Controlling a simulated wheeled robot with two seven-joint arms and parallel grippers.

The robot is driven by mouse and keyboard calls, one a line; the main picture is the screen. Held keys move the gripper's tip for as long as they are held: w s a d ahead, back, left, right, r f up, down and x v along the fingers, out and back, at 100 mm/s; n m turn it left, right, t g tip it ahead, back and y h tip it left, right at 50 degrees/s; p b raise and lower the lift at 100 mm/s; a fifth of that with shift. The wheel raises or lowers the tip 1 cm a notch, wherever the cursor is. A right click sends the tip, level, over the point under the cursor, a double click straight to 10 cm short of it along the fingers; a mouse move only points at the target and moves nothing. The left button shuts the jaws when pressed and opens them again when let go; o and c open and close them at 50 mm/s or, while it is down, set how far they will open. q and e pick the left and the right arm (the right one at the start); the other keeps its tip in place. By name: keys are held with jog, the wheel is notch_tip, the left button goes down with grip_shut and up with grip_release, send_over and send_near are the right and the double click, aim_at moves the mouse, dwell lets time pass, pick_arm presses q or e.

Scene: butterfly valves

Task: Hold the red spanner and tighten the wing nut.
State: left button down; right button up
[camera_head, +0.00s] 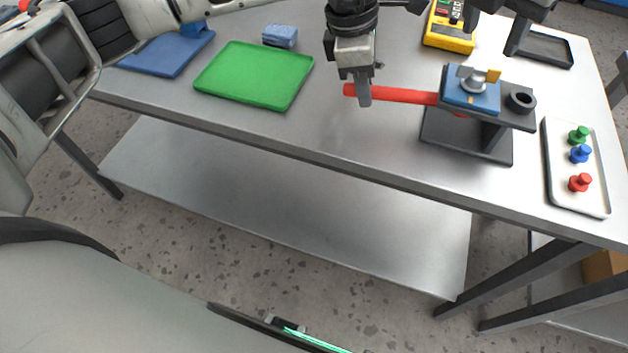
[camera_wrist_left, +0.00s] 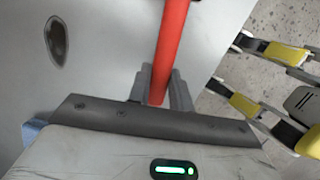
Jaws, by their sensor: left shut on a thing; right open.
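The red spanner (camera_head: 405,95) lies level, its head end running under the blue block (camera_head: 455,97) on a dark stand. My left gripper (camera_head: 362,95) is shut on the free left end of its handle. The left wrist view shows the red handle (camera_wrist_left: 170,45) between the grey fingers. The wing nut (camera_head: 473,78), silver with a brass-coloured wing, sits on top of the blue block. My right gripper (camera_head: 490,38) is open and empty above and behind the wing nut, partly cut off by the top edge. The spanner's jaw is mostly hidden.
The dark stand (camera_head: 466,138) has a black ring (camera_head: 521,99) on its right. A white tray (camera_head: 598,190) with green, blue and red knobs stands right. A green tray (camera_head: 240,85) and blue mat lie left. A yellow meter (camera_head: 447,38) stands behind. The table's front edge is near.

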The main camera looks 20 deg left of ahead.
jog(key=d+v, duration=0.1)
jog(key=v, duration=0.4)
jog(key=s+a+f+y, duration=0.1)
jog(key=s+a+f, duration=0.15)
jog(key=f, duration=0.75)
jog(key=s+a+f+m+y, duration=0.3)
jog(key=s+a+f+y, duration=0.1)
jog(key=s+a+f, duration=0.9)
jog(key=shift+a+f+m+y, duration=0.3)
jog(key=shift+a+f+y, duration=0.1)
jog(key=shift+a+f, duration=0.15)
jog(key=shift+r, duration=0.1)
